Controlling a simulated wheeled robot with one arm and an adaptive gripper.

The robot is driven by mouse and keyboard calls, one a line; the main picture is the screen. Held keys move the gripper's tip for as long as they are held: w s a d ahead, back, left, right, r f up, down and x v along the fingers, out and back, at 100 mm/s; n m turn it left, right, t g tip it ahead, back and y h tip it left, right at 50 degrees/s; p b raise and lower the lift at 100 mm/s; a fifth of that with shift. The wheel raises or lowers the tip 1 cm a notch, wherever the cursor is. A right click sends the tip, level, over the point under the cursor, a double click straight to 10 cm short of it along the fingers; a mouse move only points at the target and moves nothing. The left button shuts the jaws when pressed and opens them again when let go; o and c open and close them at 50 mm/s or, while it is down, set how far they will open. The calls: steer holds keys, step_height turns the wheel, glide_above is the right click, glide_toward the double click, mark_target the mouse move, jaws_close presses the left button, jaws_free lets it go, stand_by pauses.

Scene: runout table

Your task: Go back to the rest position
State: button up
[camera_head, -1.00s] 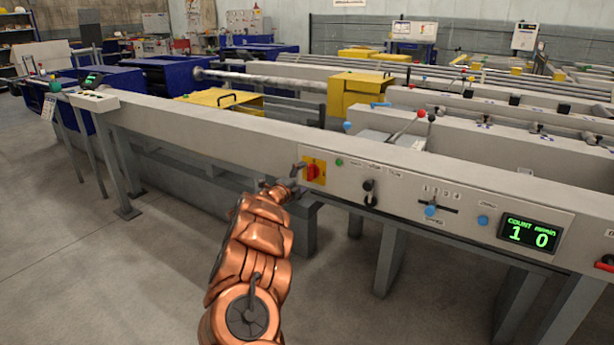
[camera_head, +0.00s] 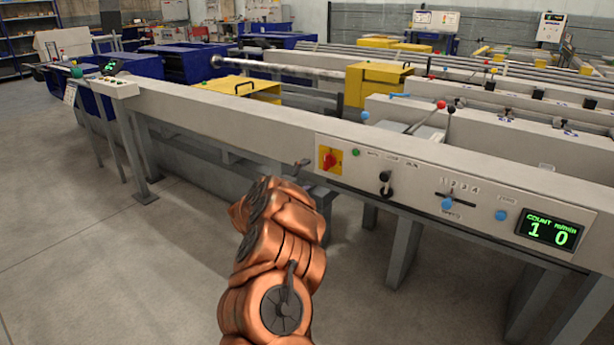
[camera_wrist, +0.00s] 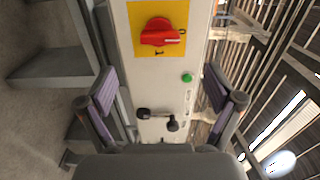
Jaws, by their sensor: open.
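My copper-coloured arm reaches up from the bottom of the head view toward the front panel of the long grey runout table (camera_head: 235,118). My gripper (camera_head: 302,166) shows only as a small grey tip past the arm, just left of the red rotary switch (camera_head: 328,160). In the wrist view my gripper (camera_wrist: 160,97) is open and empty, with its two purple-padded fingers wide apart. The red switch on its yellow plate (camera_wrist: 160,31) lies ahead between and beyond the fingers. The gripper does not hold it. Most of the gripper is hidden behind the arm in the head view.
The panel also carries a green button (camera_head: 355,152), a black selector (camera_head: 385,180), a blue-knobbed slider (camera_head: 447,204), a blue button (camera_head: 501,215) and a lit green display (camera_head: 549,230). Table legs (camera_head: 403,245) stand below. The floor at left (camera_head: 60,230) is clear.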

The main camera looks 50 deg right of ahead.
stand_by(0.4)
